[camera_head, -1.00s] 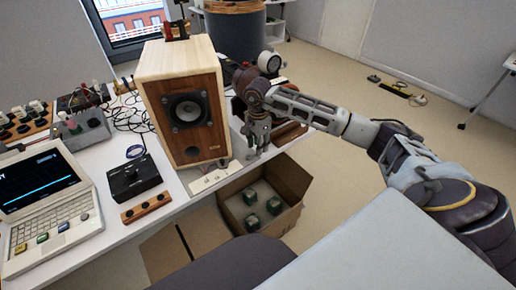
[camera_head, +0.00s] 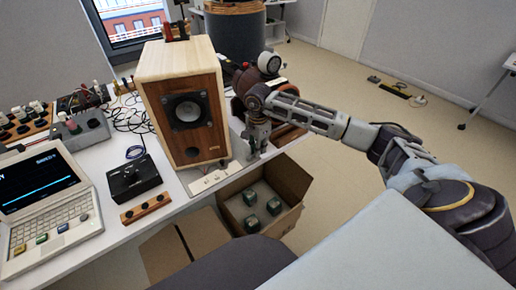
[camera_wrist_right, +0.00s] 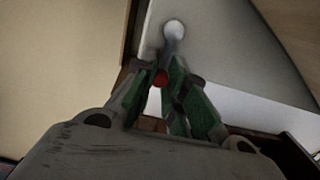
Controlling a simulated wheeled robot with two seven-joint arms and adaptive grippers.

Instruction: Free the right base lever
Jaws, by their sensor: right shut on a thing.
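The wooden speaker (camera_head: 165,72) stands upright on the white table with its driver facing me. My right gripper (camera_head: 252,152) is low beside the speaker's right side, near its base. In the right wrist view the green-padded fingers (camera_wrist_right: 158,92) are closed in around a small red knob (camera_wrist_right: 161,79), which seems to be the right base lever. A pale round end on a grey stem (camera_wrist_right: 174,30) shows just beyond the fingertips. The rest of the lever is hidden by the fingers. My left gripper is not in view.
An open cardboard box (camera_head: 289,184) with several green-grey blocks stands below the table edge. A laptop (camera_head: 45,205), a black control box (camera_head: 133,178) and a wooden strip (camera_head: 146,207) lie left of the speaker.

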